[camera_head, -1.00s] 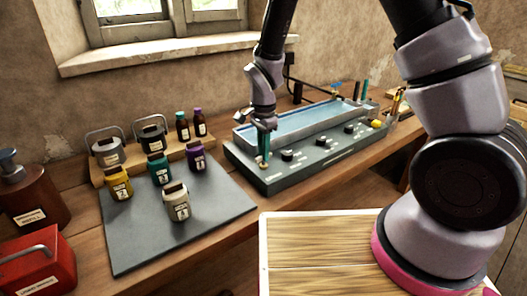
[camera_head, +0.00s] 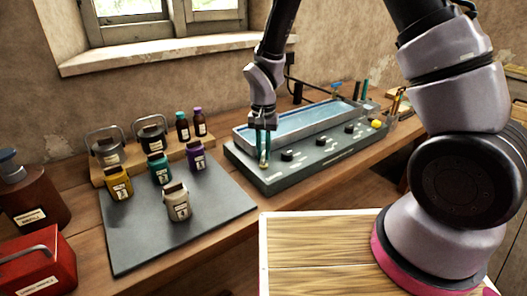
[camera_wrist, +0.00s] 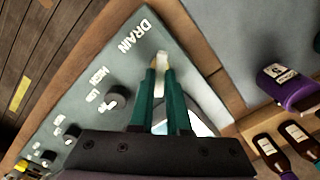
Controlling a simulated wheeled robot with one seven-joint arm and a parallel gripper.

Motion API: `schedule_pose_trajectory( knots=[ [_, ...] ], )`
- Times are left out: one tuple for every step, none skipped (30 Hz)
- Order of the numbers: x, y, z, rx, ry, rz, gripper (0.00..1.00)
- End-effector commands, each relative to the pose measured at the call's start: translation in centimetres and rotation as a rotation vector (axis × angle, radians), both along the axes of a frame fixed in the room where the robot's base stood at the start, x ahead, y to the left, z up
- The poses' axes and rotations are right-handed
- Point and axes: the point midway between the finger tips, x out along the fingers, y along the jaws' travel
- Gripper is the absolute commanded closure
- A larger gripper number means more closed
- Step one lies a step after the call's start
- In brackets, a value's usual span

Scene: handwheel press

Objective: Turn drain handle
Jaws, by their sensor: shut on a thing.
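The drain handle (camera_wrist: 162,58) is a small pale, brass-toned lever at the corner of the grey-green control panel, beside the printed word DRAIN, in the wrist view. My gripper (camera_wrist: 161,72), with two green fingers, is shut on it; the fingers lie on either side of the handle. In the head view my gripper (camera_head: 264,161) points down at the left end of the panel (camera_head: 290,178). Most of the handle is hidden there behind the fingers.
A blue-filled tray (camera_head: 315,120) stands behind the panel. Black knobs (camera_head: 287,155) run to the right along the panel. Several labelled bottles, including a white one (camera_head: 177,206), stand left on a dark mat (camera_head: 130,235). A red box (camera_head: 40,262) is front left.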

Motion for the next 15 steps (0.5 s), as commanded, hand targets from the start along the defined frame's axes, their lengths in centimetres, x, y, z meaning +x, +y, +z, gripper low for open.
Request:
schedule_pose_trajectory(
  knots=[
    [0.04, 0.03, 0.05, 0.001, 0.0, 0.042, 1.0],
    [0.04, 0.03, 0.05, 0.001, -0.001, 0.071, 1.0],
    [0.05, 0.02, 0.05, 0.001, -0.001, 0.109, 1.0],
    [0.05, 0.01, 0.05, 0.001, -0.001, 0.136, 1.0],
    [0.06, 0.0, 0.05, 0.001, -0.001, 0.165, 1.0],
    [0.06, 0.01, 0.06, 0.001, -0.001, 0.203, 1.0],
    [0.06, 0.02, 0.06, 0.001, -0.001, 0.233, 1.0],
    [0.04, 0.04, 0.06, 0.001, -0.001, 0.261, 1.0],
    [0.05, 0.04, 0.06, 0.002, -0.001, 0.298, 1.0],
    [0.07, 0.02, 0.06, 0.001, -0.001, 0.326, 1.0],
    [0.08, -0.01, 0.06, 0.001, -0.001, 0.355, 1.0],
    [0.08, 0.0, 0.06, 0.001, -0.001, 0.392, 1.0],
    [0.06, 0.03, 0.06, 0.002, -0.001, 0.419, 1.0],
    [0.05, 0.04, 0.06, 0.002, -0.001, 0.446, 1.0],
    [0.06, 0.04, 0.06, 0.001, -0.001, 0.481, 1.0]
  ],
)
